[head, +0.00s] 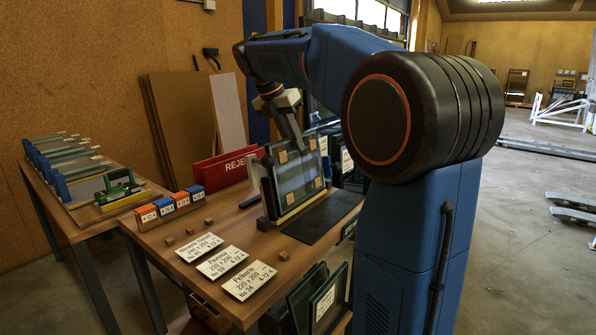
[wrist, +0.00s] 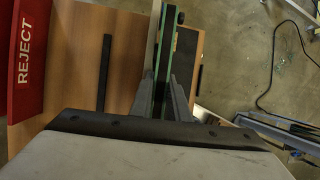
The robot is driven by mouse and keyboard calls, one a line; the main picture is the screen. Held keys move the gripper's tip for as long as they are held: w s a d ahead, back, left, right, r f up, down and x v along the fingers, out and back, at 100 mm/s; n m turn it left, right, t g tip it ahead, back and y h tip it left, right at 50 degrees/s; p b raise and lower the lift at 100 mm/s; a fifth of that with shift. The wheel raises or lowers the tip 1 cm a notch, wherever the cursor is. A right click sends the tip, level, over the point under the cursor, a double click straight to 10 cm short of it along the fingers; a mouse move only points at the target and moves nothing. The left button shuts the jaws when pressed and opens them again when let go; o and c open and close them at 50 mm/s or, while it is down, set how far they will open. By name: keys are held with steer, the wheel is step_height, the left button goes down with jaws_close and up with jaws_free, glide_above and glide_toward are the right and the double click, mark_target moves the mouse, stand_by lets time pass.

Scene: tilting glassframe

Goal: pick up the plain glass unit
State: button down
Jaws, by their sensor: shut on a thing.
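The plain glass unit (head: 291,181) is an upright pane with a dark edge and small cork pads on its face, at the right of the bench in the head view. It shows edge-on in the wrist view (wrist: 161,62). My gripper (wrist: 162,98) is shut on its upper edge, one finger on each side. In the head view my gripper (head: 296,140) comes down from above, its tips partly hidden. The lower edge is close to a dark upright holder (head: 265,193); I cannot tell whether it is touching or lifted.
A red REJECT holder (head: 219,171) stands behind, left of the glass. A dark mat (head: 322,217) lies right of it. Three label cards (head: 222,262), small wooden blocks and orange-and-blue tags (head: 164,206) lie at the front left. Other glass panes (head: 327,300) stand below the bench.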

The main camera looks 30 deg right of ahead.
steer(key=shift+r, duration=0.2)
steer(key=shift+r, duration=1.85)
steer(key=s+d, duration=0.3)
steer(key=s, duration=0.5)
steer(key=s+d, duration=0.3)
steer(key=s, duration=0.6)
steer(key=shift+d, duration=0.1)
